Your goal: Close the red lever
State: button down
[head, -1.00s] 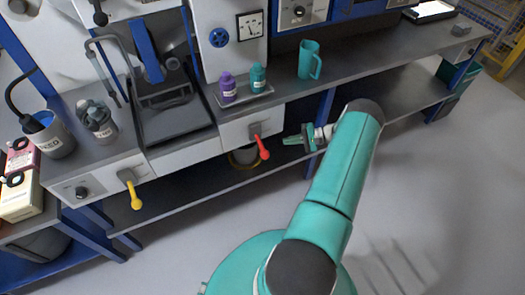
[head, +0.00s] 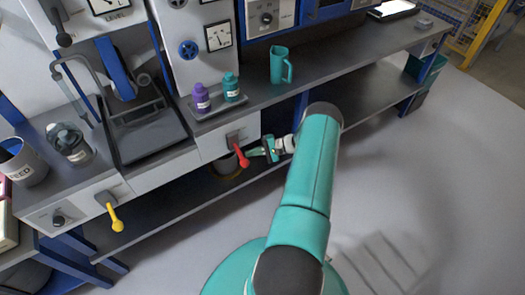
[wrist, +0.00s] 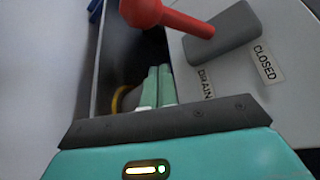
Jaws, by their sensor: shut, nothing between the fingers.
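The red lever (head: 241,156) is on the white front panel of the bench, pointing down and slightly right in the head view. In the wrist view the red lever (wrist: 168,15) crosses the top, joined to a grey mount (wrist: 224,38). Labels reading "CLOSED" (wrist: 265,62) and "DRAIN" (wrist: 206,84) sit on the panel near it. My gripper (head: 251,152) is just right of the lever in the head view. In the wrist view my gripper's fingers (wrist: 157,84) are together and empty, below the lever's knob with a small gap in the picture; whether they touch it I cannot tell.
A yellow lever (head: 115,218) hangs on the panel to the left. Purple (head: 201,98) and teal (head: 231,88) bottles stand on a tray above the red lever. A teal jug (head: 280,66) stands on the bench. A lower shelf (head: 150,224) runs below; the floor in front is open.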

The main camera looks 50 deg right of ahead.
jog(key=a, duration=0.1)
jog(key=s+a+r, duration=0.1)
jog(key=a, duration=0.1)
jog(key=shift+s+a+r, duration=0.15)
jog(key=shift+a, duration=0.15)
jog(key=shift+s+a+r+m+g, duration=0.1)
jog(key=shift+s+r+m+g, duration=0.2)
jog(key=shift+r+m+g, duration=0.1)
dwell(0.6)
notch_tip(320, 180, up, 7)
jog(key=m+g, duration=0.4)
jog(key=shift+s+m+g, duration=0.3)
jog(key=shift+m, duration=0.1)
dwell(0.4)
jog(key=shift+a+f, duration=0.1)
jog(key=shift+f, duration=0.05)
